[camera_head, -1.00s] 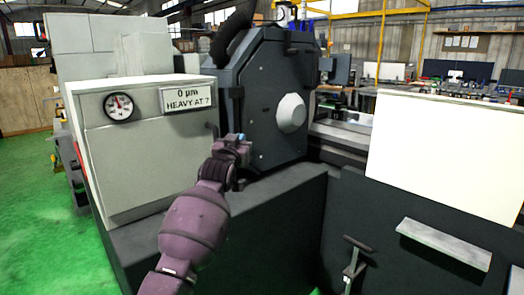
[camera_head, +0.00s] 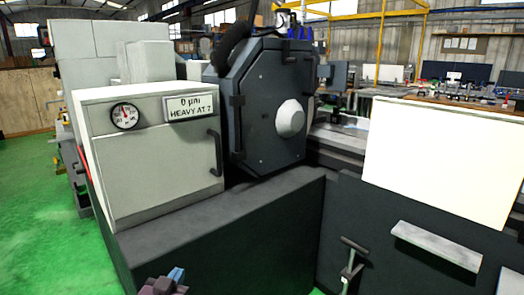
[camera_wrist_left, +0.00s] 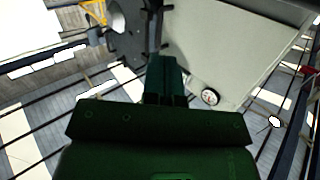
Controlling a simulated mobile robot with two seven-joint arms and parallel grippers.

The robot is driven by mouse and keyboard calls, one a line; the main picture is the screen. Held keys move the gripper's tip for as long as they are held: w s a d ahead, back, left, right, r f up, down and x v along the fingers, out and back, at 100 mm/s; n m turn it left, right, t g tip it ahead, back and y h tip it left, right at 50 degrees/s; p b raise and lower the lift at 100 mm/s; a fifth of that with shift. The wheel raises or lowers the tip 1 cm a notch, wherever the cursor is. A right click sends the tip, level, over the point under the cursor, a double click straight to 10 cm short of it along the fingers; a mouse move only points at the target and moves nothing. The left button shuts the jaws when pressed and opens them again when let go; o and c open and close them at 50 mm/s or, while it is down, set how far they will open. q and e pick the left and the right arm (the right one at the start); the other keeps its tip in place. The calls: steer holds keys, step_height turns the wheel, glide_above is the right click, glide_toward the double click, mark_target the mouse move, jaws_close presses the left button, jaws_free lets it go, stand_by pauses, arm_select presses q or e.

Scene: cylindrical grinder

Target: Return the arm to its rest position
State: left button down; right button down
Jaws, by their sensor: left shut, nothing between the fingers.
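My left gripper (camera_head: 172,278) shows only in part at the bottom edge of the head view, in front of the dark machine base. It is shut and empty, and the rest of the left arm is out of the frame. In the left wrist view its closed fingers (camera_wrist_left: 164,78) point up toward the pale cabinet, apart from it. My right gripper is in neither view.
The pale cabinet (camera_head: 150,163) has a round gauge (camera_head: 125,116), a sign reading "HEAVY AT 7" (camera_head: 190,107) and a dark handle (camera_head: 215,153). The grinder's dark wheel housing (camera_head: 262,125) stands beside it. Green floor (camera_head: 35,215) is clear at left.

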arm_select(q)
steer(key=s+a+f+g, duration=0.2)
steer(key=s+f, duration=0.3)
steer(key=s, duration=0.5)
steer(key=s+a+f+n+g+y+p, duration=0.1)
steer(key=s+f, duration=0.4)
steer(key=s, duration=0.5)
steer(key=s+a+f+g+y+p, duration=0.1)
steer(key=s+a+f, duration=0.3)
steer(key=s, duration=0.7)
step_height(320, 180, down, 2)
steer(key=shift+g, duration=0.9)
